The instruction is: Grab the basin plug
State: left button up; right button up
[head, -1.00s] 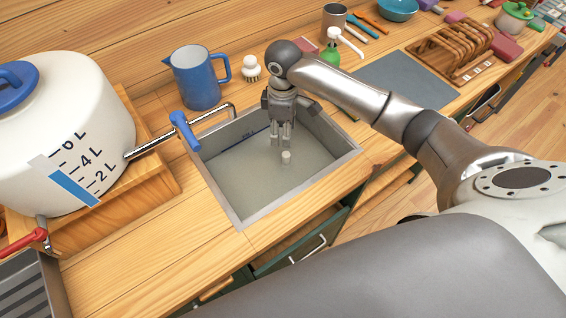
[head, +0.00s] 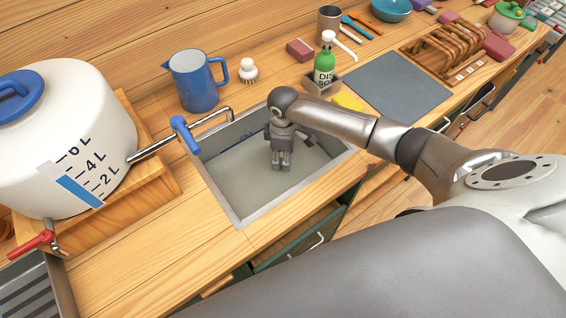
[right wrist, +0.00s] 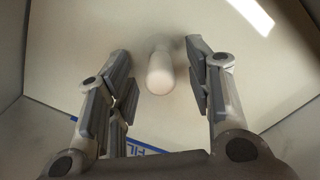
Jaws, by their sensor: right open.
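The basin plug (right wrist: 159,75) shows in the right wrist view as a small pale upright cylinder on the basin floor. It lies between the fingers of my right gripper (right wrist: 160,62), with gaps on both sides. My right gripper (head: 281,165) is open and points down inside the basin (head: 232,190) in the head view. There the gripper hides the plug. How far the fingertips are above the floor is hard to tell. My left gripper is not in view.
A blue-handled tap (head: 184,133) reaches over the basin's left rim from a large white water tank (head: 70,125). A blue jug (head: 194,82), a brush (head: 248,72) and a green soap bottle (head: 324,68) stand behind the basin. The front counter is clear.

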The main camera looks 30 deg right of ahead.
grip_shut()
jog(key=shift+r, duration=0.1)
